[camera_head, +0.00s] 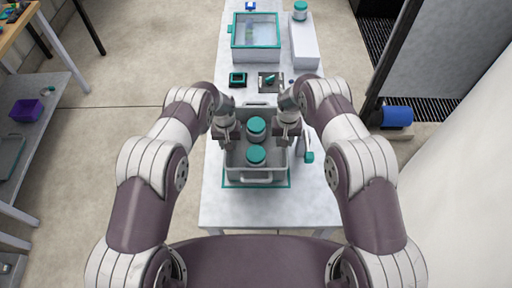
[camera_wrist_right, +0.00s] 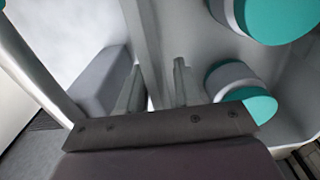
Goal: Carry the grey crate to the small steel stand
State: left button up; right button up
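The grey crate (camera_head: 233,157) stands on the white table, inside a teal-edged outline. Two jars with teal lids, a far jar (camera_head: 256,127) and a near jar (camera_head: 256,155), stand in it. My left gripper (camera_head: 226,137) points down at the crate's left wall; its fingertips are too small to judge. My right gripper (camera_head: 287,135) is at the right wall. In the right wrist view, its fingers (camera_wrist_right: 158,85) straddle the crate's rim (camera_wrist_right: 150,40) and look slightly apart from it. I cannot pick out the small steel stand with certainty.
Behind the crate are a dark teal-topped block (camera_head: 238,79), a steel plate with a teal part (camera_head: 268,81), and a teal-rimmed clear box (camera_head: 255,42). A white block (camera_head: 303,45) with a jar (camera_head: 300,10) stands back right. The table's near end (camera_head: 270,208) is clear.

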pick_arm(q)
grip_shut()
pick_arm(e)
grip_shut()
pick_arm(q)
jog(key=shift+r, duration=0.15)
pick_arm(e)
jog(key=shift+r, duration=0.15)
